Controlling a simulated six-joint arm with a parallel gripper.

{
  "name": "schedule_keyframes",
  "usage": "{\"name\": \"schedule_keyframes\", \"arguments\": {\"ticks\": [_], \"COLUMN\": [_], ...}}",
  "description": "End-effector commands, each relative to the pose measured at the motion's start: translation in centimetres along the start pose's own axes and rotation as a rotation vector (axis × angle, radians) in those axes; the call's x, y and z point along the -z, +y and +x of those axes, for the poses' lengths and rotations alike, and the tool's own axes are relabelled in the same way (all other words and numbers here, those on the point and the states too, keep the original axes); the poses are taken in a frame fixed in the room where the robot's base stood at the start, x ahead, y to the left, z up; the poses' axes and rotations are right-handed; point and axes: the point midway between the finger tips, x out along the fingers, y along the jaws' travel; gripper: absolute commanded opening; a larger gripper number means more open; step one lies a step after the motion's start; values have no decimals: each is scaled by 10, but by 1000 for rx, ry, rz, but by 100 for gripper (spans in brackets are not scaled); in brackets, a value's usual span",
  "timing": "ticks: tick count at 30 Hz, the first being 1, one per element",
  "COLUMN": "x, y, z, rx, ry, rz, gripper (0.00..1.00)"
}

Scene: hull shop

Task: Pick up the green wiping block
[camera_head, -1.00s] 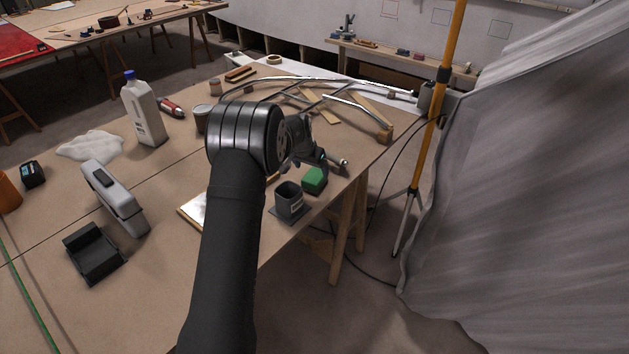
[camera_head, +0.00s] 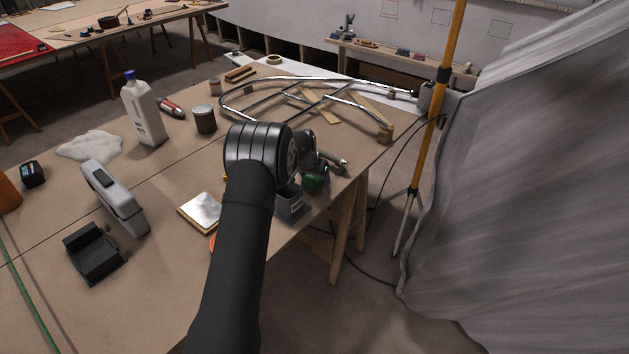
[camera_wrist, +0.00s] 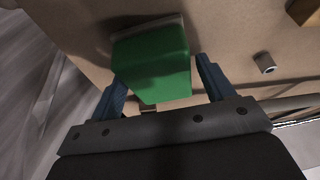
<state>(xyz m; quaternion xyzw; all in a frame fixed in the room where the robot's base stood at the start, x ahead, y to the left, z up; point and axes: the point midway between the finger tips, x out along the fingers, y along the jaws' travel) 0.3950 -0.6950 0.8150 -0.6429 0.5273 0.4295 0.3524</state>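The green wiping block (camera_head: 316,184) lies near the right edge of the workbench, just right of a dark grey square holder. In the head view my gripper (camera_head: 322,168) is right over it and hides part of it. In the wrist view the block (camera_wrist: 155,62) sits between the two blue fingers of my gripper (camera_wrist: 160,74). The fingers are open, with a small gap at the right finger. The left finger is close to the block's edge; I cannot tell if it touches.
The dark grey holder (camera_head: 291,207) stands close on the left. A bent metal tube frame (camera_head: 300,92) lies behind, with a wooden block (camera_head: 385,134) near its end. A dark can (camera_head: 205,119) and white jug (camera_head: 143,108) stand farther left. A yellow pole (camera_head: 437,130) rises beyond the bench edge.

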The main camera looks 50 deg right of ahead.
Motion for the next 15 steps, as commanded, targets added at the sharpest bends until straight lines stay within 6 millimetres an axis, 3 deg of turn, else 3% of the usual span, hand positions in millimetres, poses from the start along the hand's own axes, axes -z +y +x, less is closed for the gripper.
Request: {"name": "schedule_keyframes", "arguments": {"ticks": [1,6,15], "x": [0,0,1], "y": [0,0,0], "z": [0,0,-3], "rx": [0,0,0], "ry": [0,0,1], "rz": [0,0,0], "gripper": [64,32,32]}}
